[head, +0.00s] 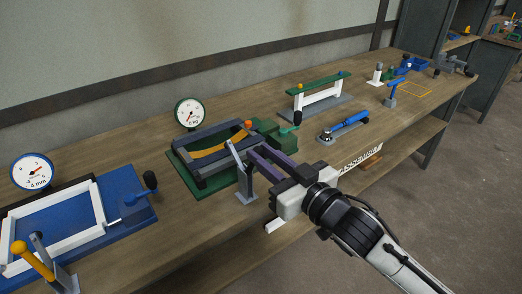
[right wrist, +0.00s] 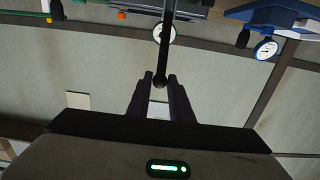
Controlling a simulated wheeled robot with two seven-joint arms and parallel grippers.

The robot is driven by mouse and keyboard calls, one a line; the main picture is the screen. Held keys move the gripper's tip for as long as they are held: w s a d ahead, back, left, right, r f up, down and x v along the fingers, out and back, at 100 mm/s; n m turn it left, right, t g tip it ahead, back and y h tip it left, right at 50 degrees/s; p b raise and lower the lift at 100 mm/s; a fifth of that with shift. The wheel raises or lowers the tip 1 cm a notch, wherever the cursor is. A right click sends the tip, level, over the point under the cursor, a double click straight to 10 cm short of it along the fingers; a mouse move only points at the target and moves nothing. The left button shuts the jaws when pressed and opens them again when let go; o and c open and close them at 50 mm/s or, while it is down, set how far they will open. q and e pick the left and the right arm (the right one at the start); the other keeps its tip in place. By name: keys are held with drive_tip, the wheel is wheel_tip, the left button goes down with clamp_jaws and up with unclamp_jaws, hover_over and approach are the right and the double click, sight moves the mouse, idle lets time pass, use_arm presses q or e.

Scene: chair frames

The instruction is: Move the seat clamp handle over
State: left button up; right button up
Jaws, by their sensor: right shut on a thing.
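The seat clamp handle is a grey lever (head: 236,156) on a small grey bracket (head: 247,192) at the front edge of the green fixture (head: 191,178). It stands raised, tilted a little to the left in the head view. My right gripper (head: 256,158) reaches in from the right, its dark fingers beside the lever. In the right wrist view the lever (right wrist: 167,38) is a dark bar with a round knob at its end, between the fingertips (right wrist: 161,78) of my right gripper, which is shut on it. The fingers partly hide the bracket side in the head view. My left gripper is not in view.
The green fixture holds a dark frame with a curved yellow piece (head: 220,146) and a dial (head: 190,113) behind. Left is a blue fixture (head: 135,213) with a white frame (head: 98,203) and yellow-handled clamp (head: 32,259). Bench front is clear.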

drive_tip(key=shift+s+d+f, duration=0.45)
drive_tip(key=shift+s+f, duration=0.05)
drive_tip(key=shift+s, duration=0.2)
drive_tip(key=shift+s+d+f, duration=0.4)
drive_tip(key=shift+s+f, duration=0.1)
drive_tip(key=shift+f, duration=0.1)
drive_tip(key=shift+s+d+f, duration=0.35)
drive_tip(key=shift+s+f, duration=0.1)
drive_tip(key=shift+f, duration=0.15)
drive_tip(key=shift+s+d+f+b, duration=0.25)
drive_tip(key=shift+s+f+b, duration=0.1)
drive_tip(key=shift+f, duration=0.4)
drive_tip(key=shift+s+d+f+b, duration=0.2)
drive_tip(key=shift+s+f+b, duration=0.1)
drive_tip(key=shift+f, duration=0.4)
